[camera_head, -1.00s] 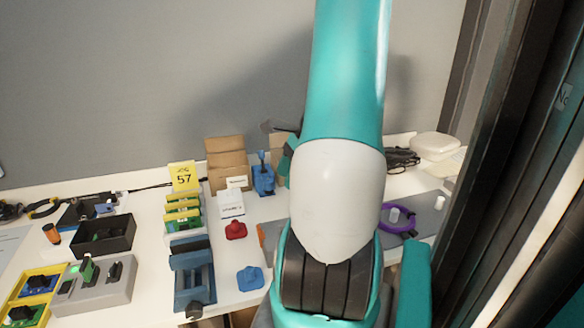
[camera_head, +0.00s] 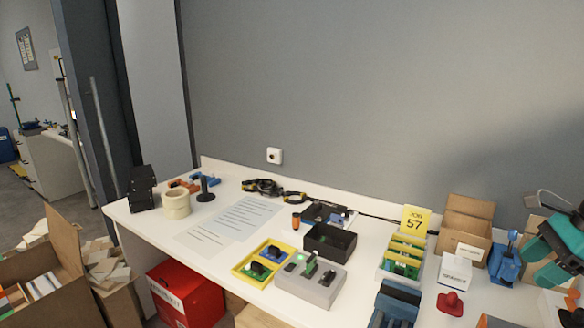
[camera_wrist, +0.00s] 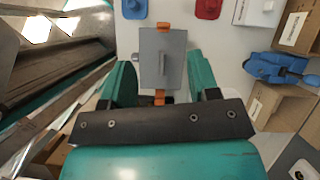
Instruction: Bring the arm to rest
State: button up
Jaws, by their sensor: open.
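My gripper shows at the right edge of the head view (camera_head: 556,244) as teal and black parts, cut off by the frame. In the wrist view its two teal fingers (camera_wrist: 158,65) stand apart and are open. A grey plate with a raised handle and orange tabs (camera_wrist: 153,75) shows beyond and between the fingers. The fingers do not appear closed on it. Most of the arm is out of the head view.
The white bench (camera_head: 222,205) holds a black bin (camera_head: 330,243), a grey fixture (camera_head: 310,285), a yellow tray (camera_head: 250,268), a blue stand (camera_head: 505,262), a red piece (camera_head: 450,303) and a cardboard box (camera_head: 467,221). A red box (camera_head: 187,297) and open carton (camera_head: 50,275) stand below left.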

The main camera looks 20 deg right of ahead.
jog(key=w+a+r+n+g, duration=0.1)
jog(key=w+a+r+n, duration=0.15)
jog(key=a+n, duration=0.45)
jog(key=w+a+r+n+g, duration=0.1)
jog(key=w+a+n, duration=0.25)
jog(key=a, duration=0.55)
jog(key=w+a+r+n, duration=0.2)
jog(key=a+n, duration=0.5)
jog(key=a, duration=0.2)
jog(key=s+a+r+n+g, duration=0.1)
jog(key=s+a+r+n, duration=0.1)
jog(key=s+a+n, duration=0.9)
jog(key=a+n, duration=0.4)
jog(key=a, duration=0.1)
jog(key=shift+r+g, duration=0.2)
jog(key=shift+g, duration=0.2)
